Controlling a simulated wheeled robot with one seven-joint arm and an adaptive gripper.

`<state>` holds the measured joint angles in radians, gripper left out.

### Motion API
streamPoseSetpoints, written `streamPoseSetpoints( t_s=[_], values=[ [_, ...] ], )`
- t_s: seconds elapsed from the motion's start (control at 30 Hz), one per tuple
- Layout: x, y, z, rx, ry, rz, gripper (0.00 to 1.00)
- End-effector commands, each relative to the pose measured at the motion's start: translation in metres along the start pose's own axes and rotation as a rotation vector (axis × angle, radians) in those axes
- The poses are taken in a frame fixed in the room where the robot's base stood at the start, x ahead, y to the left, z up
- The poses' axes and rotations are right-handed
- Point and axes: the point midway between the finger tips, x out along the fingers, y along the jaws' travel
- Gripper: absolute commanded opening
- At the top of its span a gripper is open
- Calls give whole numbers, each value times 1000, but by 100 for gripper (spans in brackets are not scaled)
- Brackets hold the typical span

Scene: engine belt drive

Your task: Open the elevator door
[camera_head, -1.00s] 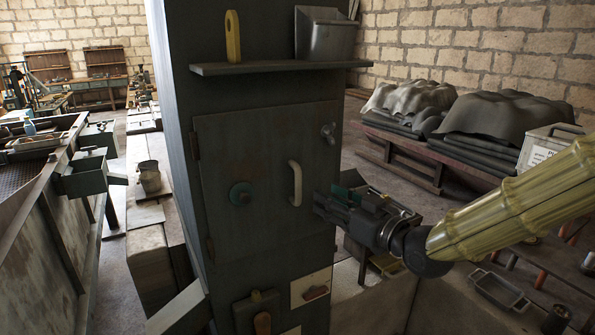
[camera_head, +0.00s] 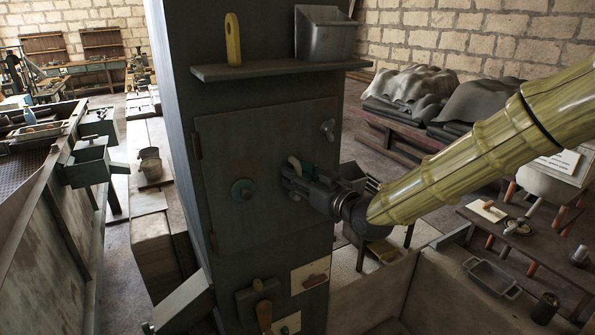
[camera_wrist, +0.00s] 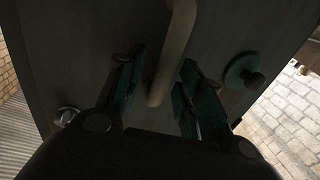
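The dark grey door (camera_head: 228,150) is a flat panel in the front of a tall grey column, and it looks closed. Its pale curved handle (camera_head: 296,162) is mostly hidden behind my gripper in the head view. My gripper (camera_head: 288,178) is at the handle, close to the door face. In the wrist view the handle (camera_wrist: 173,50) runs between my two green-padded fingers (camera_wrist: 157,72). The fingers are apart, with visible gaps on both sides of the handle. I cannot tell whether either finger touches it.
A round green knob (camera_head: 243,191) is left of the handle, and a metal latch (camera_head: 328,129) is at the door's upper right. A shelf (camera_head: 280,68) juts out above the door. Low walls and a bench (camera_head: 500,240) lie to the right.

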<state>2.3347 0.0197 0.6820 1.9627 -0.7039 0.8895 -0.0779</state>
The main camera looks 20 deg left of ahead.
Motion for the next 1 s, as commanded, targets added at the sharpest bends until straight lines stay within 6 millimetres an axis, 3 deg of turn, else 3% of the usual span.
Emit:
streamPoseSetpoints(
  t_s=[0.33,0.53,1.0],
  values=[
    [3,0,0,0,0,0,37],
    [3,0,0,0,0,1,1],
    [3,3,2,1,0,22,0]
  ],
)
